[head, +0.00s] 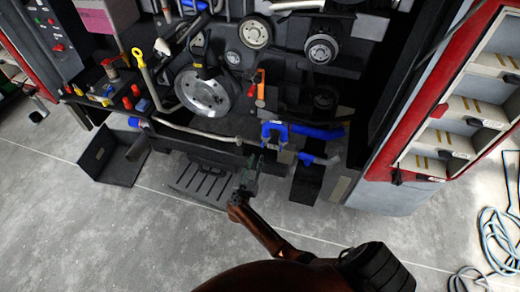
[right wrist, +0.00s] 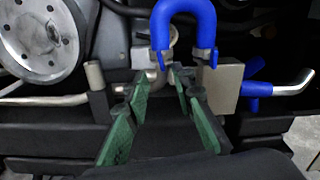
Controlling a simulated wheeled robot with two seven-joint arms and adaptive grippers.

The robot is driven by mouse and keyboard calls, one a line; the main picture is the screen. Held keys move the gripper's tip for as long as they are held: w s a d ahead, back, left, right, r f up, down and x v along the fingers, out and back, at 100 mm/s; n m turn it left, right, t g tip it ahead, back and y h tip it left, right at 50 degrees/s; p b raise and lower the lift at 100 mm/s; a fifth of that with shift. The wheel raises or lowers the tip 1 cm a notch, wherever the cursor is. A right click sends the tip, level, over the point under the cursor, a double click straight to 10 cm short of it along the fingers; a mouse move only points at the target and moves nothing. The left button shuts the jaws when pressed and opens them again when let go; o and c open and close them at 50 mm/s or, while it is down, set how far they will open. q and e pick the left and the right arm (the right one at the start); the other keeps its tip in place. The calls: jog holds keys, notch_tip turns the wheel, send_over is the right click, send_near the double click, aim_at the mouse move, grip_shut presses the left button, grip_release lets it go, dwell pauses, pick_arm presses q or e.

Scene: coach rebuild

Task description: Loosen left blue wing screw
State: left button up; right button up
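A blue U-shaped piece (head: 274,131) is on the front of the machine's lower part. My right gripper (head: 250,168) is just below the blue piece in the head view. In the right wrist view its green fingers (right wrist: 162,80) are apart, with nothing held between them. The tips are just below the legs of the blue piece; contact cannot be told. My left gripper is not in view.
A metal pipe (head: 195,132) with a blue end runs left of the fitting. A grey block (right wrist: 225,85) and a blue-collared pipe (right wrist: 280,88) are at right. A silver disc (head: 202,92) is above left. A slotted black step (head: 200,180) lies below. Grey floor is open in front.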

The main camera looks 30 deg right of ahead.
aim_at(262, 146)
jog(key=x, duration=0.7)
jog(key=shift+w+d+b, duration=0.1)
jog(key=shift+d+b, duration=0.15)
jog(key=shift+b, duration=0.1)
jog(key=shift+c, duration=0.3)
grip_shut()
